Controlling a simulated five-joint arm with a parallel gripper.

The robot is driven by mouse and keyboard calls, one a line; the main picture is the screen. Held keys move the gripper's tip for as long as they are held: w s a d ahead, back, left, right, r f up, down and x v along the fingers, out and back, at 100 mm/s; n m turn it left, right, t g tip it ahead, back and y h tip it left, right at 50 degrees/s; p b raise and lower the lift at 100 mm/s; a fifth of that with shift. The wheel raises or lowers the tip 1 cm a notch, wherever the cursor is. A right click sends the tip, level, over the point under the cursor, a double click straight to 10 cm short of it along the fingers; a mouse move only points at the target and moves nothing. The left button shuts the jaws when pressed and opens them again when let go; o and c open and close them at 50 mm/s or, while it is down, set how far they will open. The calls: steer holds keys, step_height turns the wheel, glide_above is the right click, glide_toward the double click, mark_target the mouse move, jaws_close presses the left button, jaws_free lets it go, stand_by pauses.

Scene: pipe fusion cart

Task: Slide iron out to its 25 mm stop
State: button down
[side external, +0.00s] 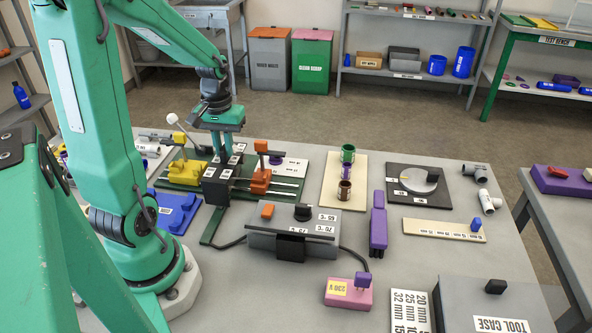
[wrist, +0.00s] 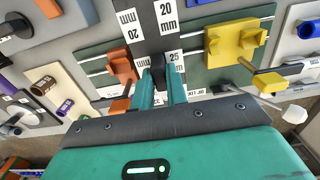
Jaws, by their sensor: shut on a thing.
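The iron (side external: 216,186) is a dark block with white size labels, sitting across the rails of the green-based fusion jig between the yellow clamp (side external: 188,172) and the orange clamp (side external: 262,180). In the wrist view the iron (wrist: 150,25) is a dark strip marked 20 mm and 25 mm. My gripper (side external: 222,152) reaches down from above onto the iron's far end. In the wrist view its two teal fingers (wrist: 164,78) are close together beside the 25 mm label, shut on the iron. The gripped part is mostly hidden by the fingers.
A grey control box (side external: 292,232) with a cable stands in front of the jig. A white-knobbed lever (side external: 173,119) rises behind the yellow clamp. A cream board with coloured fittings (side external: 331,196) lies to the right.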

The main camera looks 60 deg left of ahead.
steer(key=shift+w+a+r, duration=0.1)
steer(key=shift+w+a, duration=0.3)
steer(key=shift+w, duration=0.05)
steer(key=c, duration=1.4)
jaws_free()
steer(key=shift+s, duration=0.1)
steer(key=shift+r, duration=3.85)
steer(key=shift+d, duration=0.15)
